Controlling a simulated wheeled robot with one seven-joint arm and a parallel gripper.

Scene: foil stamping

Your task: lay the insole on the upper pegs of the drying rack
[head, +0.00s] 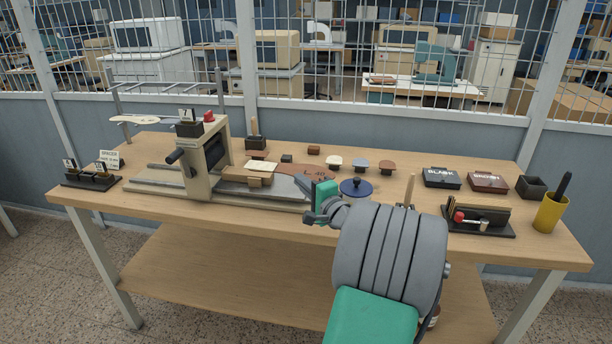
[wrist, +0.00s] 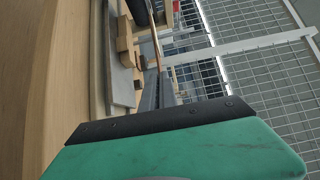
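The brown insole (head: 318,173), with dark marks on its face, shows just left of my gripper (head: 302,183) in the head view. In the wrist view the insole (wrist: 175,22) appears as a thin tan edge running out from my grey fingers (wrist: 159,88). My gripper looks shut on it, above the bench to the right of the press; the contact itself is mostly hidden. The drying rack (head: 220,84) stands at the bench's back left, a metal frame with posts and thin pegs. A pale insole (head: 132,119) lies on pegs at its left side.
The stamping press (head: 215,155) stands between my gripper and the rack. A blue round-based item (head: 356,188), several small stamps, two ink boxes (head: 441,177) and a yellow cup (head: 550,213) are on the bench (head: 400,230). A wire mesh partition (head: 400,60) rises behind.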

